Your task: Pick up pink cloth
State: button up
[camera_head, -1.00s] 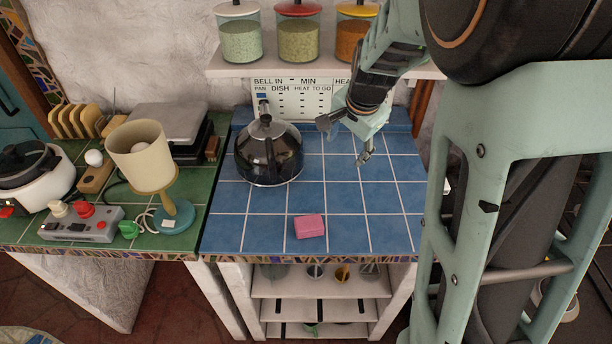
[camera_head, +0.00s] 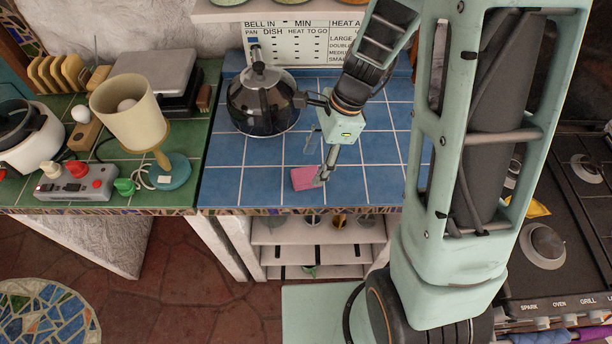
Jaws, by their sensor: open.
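The pink cloth (camera_head: 302,179) is a small folded block lying on the blue tiled counter (camera_head: 230,187) near its front edge. My gripper (camera_head: 319,165) reaches down from the upper right. One finger is at the cloth's right edge and partly covers it. The other finger stands a little behind the cloth, above the tiles. The jaws are open, and I cannot tell whether the near finger touches the cloth.
A dark glass kettle (camera_head: 262,100) stands behind and left of the cloth, close to my gripper. A lamp (camera_head: 133,115) and a switch box (camera_head: 75,185) sit on the green counter at left. A stove (camera_head: 570,230) is at right. Blue tiles left of the cloth are clear.

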aim_at(305, 175)
jog(key=shift+a+x, duration=0.2)
jog(key=shift+x, duration=2)
jog(key=shift+r, duration=0.1)
jog(key=c, duration=1.2)
jog(key=shift+o, duration=0.2)
jog(key=shift+w+r, duration=0.1)
jog(key=shift+r, duration=0.05)
jog(key=shift+r, duration=0.25)
notch_tip(305, 175, up, 2)
jog(key=shift+r, duration=0.1)
jog(key=s+d+r+b, duration=0.1)
jog(key=s+d+r, duration=0.4)
jog(key=d+r, duration=0.5)
jog(key=d, duration=0.3)
